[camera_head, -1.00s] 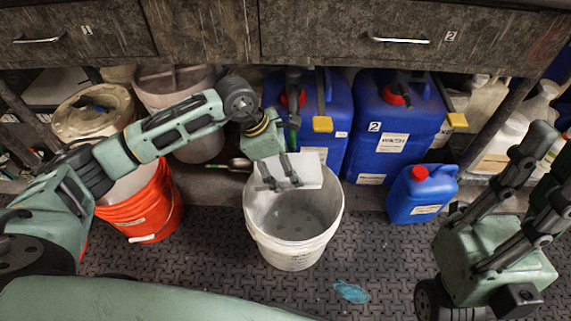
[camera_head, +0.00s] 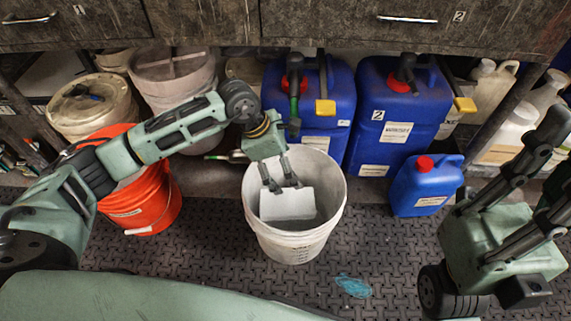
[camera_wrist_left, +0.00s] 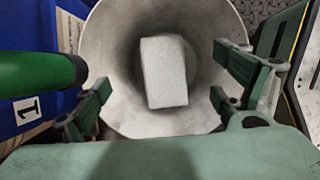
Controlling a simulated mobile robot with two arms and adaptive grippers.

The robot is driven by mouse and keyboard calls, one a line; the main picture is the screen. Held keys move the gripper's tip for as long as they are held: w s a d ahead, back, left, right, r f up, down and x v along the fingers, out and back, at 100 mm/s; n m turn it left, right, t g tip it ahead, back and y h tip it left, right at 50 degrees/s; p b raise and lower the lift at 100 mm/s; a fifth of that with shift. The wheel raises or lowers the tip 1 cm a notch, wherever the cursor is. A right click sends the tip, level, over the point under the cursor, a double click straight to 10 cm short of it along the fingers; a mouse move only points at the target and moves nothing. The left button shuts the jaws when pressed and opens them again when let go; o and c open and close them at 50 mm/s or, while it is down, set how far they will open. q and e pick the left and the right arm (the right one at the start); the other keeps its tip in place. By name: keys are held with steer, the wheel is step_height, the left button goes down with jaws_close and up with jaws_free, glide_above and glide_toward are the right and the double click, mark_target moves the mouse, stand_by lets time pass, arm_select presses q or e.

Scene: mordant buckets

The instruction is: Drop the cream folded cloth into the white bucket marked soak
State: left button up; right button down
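The cream folded cloth (camera_head: 287,204), a pale flat block, is inside the white bucket (camera_head: 257,215), below my left fingertips. I cannot tell whether it rests on the bottom. My left gripper (camera_head: 283,187) is over the bucket mouth, pointing down. In the left wrist view its fingers (camera_wrist_left: 158,105) are spread, with the cloth (camera_wrist_left: 163,72) apart from both, within the bucket walls (camera_wrist_left: 108,50). No soak mark is legible on the bucket. My right gripper (camera_head: 560,165) is at the right edge, fingers apart and empty.
An orange bucket (camera_head: 150,205) stands to the left. Large blue canisters (camera_head: 390,125) stand behind and a small blue jug (camera_head: 425,188) to the right. A drawer front (camera_head: 350,22) overhangs the back. The floor mat (camera_head: 220,255) is mostly clear, with a blue patch (camera_head: 352,287).

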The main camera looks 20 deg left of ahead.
arm_select(q)
steer(key=shift+o, duration=0.2)
steer(key=shift+r, duration=0.1)
steer(key=v, duration=1.2)
